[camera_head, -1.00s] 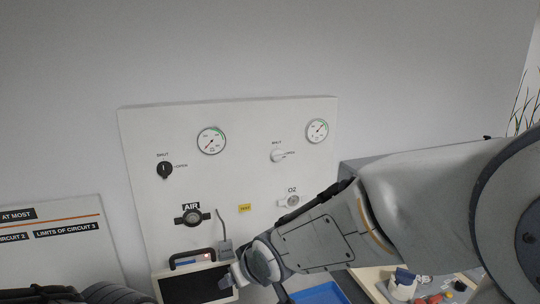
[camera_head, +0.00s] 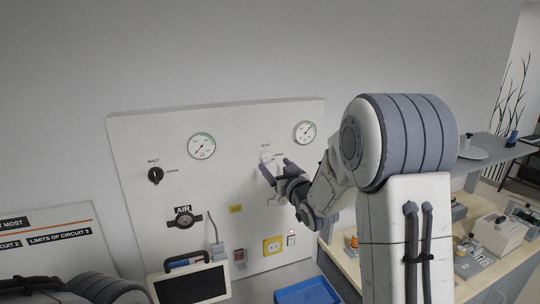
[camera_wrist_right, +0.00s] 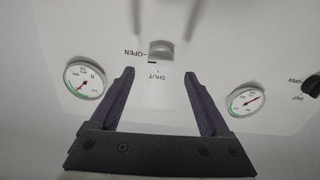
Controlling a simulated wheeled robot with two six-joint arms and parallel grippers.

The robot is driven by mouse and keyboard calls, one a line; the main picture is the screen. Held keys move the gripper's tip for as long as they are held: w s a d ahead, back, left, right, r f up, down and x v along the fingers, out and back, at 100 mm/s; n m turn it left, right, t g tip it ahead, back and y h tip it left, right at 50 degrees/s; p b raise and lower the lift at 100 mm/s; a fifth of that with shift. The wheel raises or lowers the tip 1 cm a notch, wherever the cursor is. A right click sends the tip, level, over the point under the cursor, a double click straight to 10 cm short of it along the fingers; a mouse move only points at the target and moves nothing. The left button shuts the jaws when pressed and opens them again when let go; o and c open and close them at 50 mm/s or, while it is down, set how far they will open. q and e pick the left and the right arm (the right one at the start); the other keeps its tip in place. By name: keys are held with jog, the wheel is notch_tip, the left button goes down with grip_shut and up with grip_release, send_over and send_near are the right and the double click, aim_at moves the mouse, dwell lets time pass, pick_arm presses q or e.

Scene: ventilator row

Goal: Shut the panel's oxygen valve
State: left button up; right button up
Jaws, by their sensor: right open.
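The white oxygen valve knob (camera_head: 266,157) is on the right part of the pale wall panel (camera_head: 130,180), below and left of the right-hand gauge. My right gripper (camera_head: 276,167) is open in front of it, with its dark fingers pointing at the panel. In the wrist view the knob (camera_wrist_right: 161,47) shows upside down beyond and between the fingertips (camera_wrist_right: 159,74), with nothing gripped. The words OPEN and SHUT are beside it; I cannot tell clearly which way its handle points. My left gripper is out of the picture; only part of the left arm shows at bottom left.
The black air valve knob (camera_head: 155,176) is at the panel's left. Two gauges (camera_head: 202,146) (camera_head: 305,132) sit higher up. Below are the air outlet (camera_head: 184,218), a yellow socket (camera_head: 273,245), a black-screened device (camera_head: 190,286) and a blue tray (camera_head: 308,292).

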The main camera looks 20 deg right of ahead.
aim_at(269, 159)
jog(key=w+p, duration=0.1)
jog(key=w, duration=0.3)
jog(key=shift+a+r+p, duration=0.1)
jog(key=shift+p, duration=0.2)
jog(key=shift+w, duration=0.4)
grip_shut()
